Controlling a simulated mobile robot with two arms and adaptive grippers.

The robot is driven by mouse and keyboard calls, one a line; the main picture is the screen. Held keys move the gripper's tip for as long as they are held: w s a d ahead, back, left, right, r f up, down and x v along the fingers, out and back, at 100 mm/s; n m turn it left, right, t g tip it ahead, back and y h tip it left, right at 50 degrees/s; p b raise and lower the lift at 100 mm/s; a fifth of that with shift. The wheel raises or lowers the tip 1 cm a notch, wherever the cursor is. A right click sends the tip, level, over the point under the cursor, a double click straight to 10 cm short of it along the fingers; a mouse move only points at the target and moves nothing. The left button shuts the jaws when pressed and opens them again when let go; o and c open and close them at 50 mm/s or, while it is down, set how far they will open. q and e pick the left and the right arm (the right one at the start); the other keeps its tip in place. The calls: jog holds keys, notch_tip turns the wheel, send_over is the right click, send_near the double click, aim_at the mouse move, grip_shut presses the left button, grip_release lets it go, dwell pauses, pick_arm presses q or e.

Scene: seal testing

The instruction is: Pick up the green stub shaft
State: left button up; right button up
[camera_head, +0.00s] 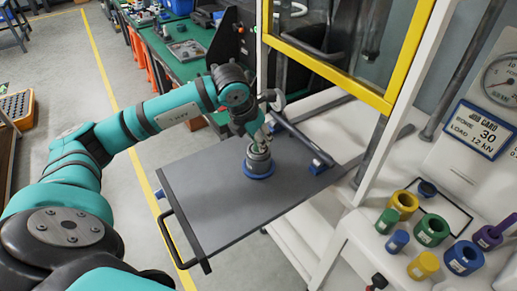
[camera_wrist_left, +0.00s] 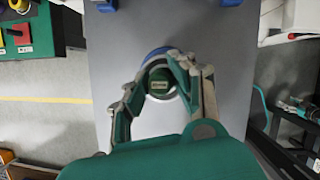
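A grey cylindrical fixture (camera_head: 258,162) with a blue base stands on the dark tray (camera_head: 205,215). In the left wrist view a round green face with a small label (camera_wrist_left: 159,86) shows inside a ring; I cannot tell whether it is the green stub shaft. My left gripper (camera_head: 262,140) points down just above the fixture. In the wrist view its fingers (camera_wrist_left: 160,72) are spread either side of the green face; contact is unclear. A small green cylinder (camera_head: 387,221) and a wider green ring-shaped part (camera_head: 432,231) stand on the white bench. My right gripper is not seen.
Yellow, blue and purple parts (camera_head: 463,258) crowd the white bench (camera_head: 352,238) at right. A yellow-edged frame (camera_head: 330,67) and white post stand behind the tray. A gauge (camera_head: 500,78) is at far right. The tray's near left part is bare.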

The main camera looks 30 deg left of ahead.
pick_arm(q)
grip_shut()
jog(key=shift+r, duration=0.15)
